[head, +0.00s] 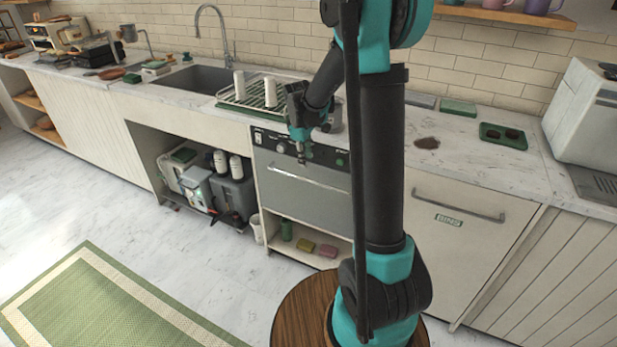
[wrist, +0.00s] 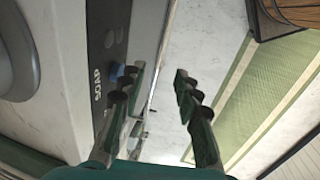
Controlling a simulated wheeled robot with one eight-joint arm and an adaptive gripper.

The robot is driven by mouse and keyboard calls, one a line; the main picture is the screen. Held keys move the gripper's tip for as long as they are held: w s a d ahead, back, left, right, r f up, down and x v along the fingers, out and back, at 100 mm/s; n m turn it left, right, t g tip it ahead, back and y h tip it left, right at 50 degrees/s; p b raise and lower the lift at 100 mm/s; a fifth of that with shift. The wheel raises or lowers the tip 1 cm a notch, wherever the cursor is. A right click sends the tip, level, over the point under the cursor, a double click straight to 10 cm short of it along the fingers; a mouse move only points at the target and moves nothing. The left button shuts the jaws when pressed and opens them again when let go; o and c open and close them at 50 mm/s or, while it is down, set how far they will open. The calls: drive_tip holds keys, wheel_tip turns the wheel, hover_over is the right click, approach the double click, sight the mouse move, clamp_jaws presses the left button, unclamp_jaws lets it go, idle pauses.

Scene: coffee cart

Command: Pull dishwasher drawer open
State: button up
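The dishwasher drawer (head: 310,196) is a grey front under the counter, closed, with a horizontal metal handle (head: 322,186) and a control strip with knobs above it. My gripper (head: 301,158) hangs in front of the control strip, pointing down, with its tips just above the handle's left part. In the wrist view my gripper (wrist: 158,84) is open, its two fingers apart with nothing clasped. A thin bar, apparently the handle (wrist: 155,75), runs between the fingers, nearer the left one. Whether a finger touches it I cannot tell. The strip (wrist: 105,60) reads "SOAP".
A dish rack (head: 250,103) with white cups stands on the counter above. An open shelf with sponges (head: 305,245) lies below the drawer. A "BINS" cabinet (head: 455,240) is at right. The floor (head: 190,270) in front is clear, with a green rug (head: 100,305) at left.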

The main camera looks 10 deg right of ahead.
sight(309, 180)
drive_tip(key=f, duration=0.3)
drive_tip(key=w+f, duration=0.1)
drive_tip(key=f, duration=0.3)
drive_tip(key=d+f, duration=0.1)
drive_tip(key=f, duration=0.2)
drive_tip(key=shift+w+d+f, duration=0.1)
drive_tip(key=shift+w+f, duration=0.05)
drive_tip(key=shift+w, duration=0.2)
clamp_jaws()
